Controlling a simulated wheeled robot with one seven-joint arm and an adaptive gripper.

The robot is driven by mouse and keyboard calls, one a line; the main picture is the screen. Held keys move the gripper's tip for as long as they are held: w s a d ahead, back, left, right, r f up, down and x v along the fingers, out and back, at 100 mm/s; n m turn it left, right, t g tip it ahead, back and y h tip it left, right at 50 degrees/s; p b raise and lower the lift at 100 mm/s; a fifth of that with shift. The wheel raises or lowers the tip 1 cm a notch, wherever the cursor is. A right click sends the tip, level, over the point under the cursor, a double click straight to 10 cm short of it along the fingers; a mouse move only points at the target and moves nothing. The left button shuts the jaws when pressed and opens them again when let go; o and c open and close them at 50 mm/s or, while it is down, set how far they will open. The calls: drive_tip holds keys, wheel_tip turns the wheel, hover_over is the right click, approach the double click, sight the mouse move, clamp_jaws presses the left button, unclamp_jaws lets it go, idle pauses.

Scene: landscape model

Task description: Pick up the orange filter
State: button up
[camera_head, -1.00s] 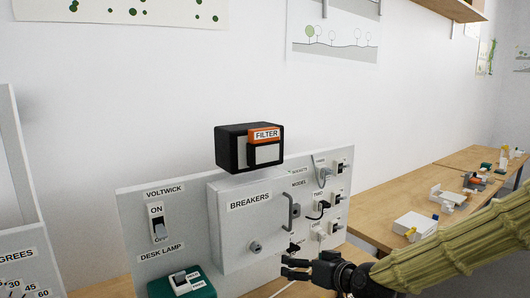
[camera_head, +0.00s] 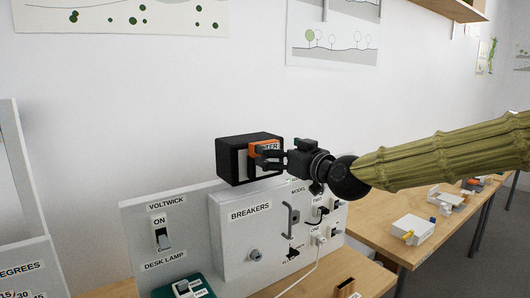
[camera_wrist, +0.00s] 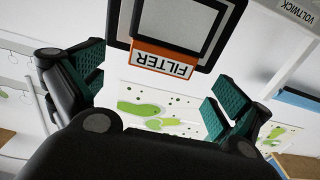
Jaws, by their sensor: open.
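The orange filter (camera_head: 258,147) is set in the front of a black box (camera_head: 232,160) that sits on top of the grey breaker panel. My gripper (camera_head: 270,157) is at the front of the box, its fingers covering part of the filter label. In the wrist view the filter (camera_wrist: 162,59) shows upside down, with its orange "FILTER" strip between and beyond my open fingers (camera_wrist: 155,95). The fingers have green pads and hold nothing. Whether a fingertip touches the filter I cannot tell.
The breaker panel (camera_head: 228,232) with a handle, switches and plugs stands below the box. A VOLTWICK switch board (camera_head: 140,220) is to its left. A wooden table (camera_head: 385,238) with small models runs along the right.

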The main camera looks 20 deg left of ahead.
sight(267, 145)
drive_tip(key=shift+w+a+r+p, duration=0.2)
drive_tip(key=shift+w+a+p, duration=0.05)
drive_tip(key=shift+a+p, duration=0.25)
drive_tip(key=p+x, duration=0.2)
drive_tip(key=shift+w+a+r, duration=0.15)
drive_tip(key=shift+w+a, duration=0.05)
drive_tip(key=shift+a, duration=0.1)
drive_tip(key=shift+p+x, duration=0.3)
drive_tip(key=shift+x, duration=0.5)
drive_tip(key=shift+c, duration=0.2)
drive_tip(key=c, duration=1)
